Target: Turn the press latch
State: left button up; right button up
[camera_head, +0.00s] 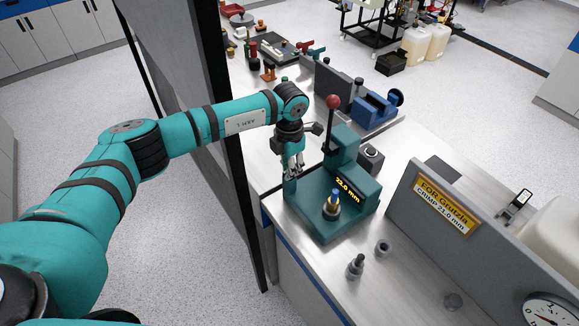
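A teal press (345,172) stands on the metal bench. It has an upright lever with a red ball (333,101), a yellow "22.0 mm" display and a flat base. A small brass-topped part (332,205) stands upright on that base. My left gripper (293,174) points down at the press's left side, just above or beside the base's back left corner. Its fingers are small and dark, and whether they are open or touch anything is unclear. I cannot make out the latch separately; the gripper may hide it. My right gripper is not in view.
A grey panel with a yellow label (445,208) stands to the right. A dark fitting (355,266) and a small ring (383,247) stand on the bench in front. A blue vise (376,107) is behind the press. A tall dark partition (190,60) is beside my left arm.

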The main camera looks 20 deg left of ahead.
pick_arm(q)
grip_shut()
jog(key=shift+f+m+b, duration=0.2)
jog(key=shift+m+b, duration=0.2)
jog(key=shift+b, duration=0.5)
jog(key=m+b, duration=0.9)
jog(key=b, duration=0.3)
jog(key=m+b, duration=0.2)
jog(key=m, duration=0.2)
jog(key=shift+b, duration=0.4)
jog(key=shift+r+m+b, duration=0.2)
jog(key=shift+m+b, duration=0.75)
jog(key=shift+m, duration=1.05)
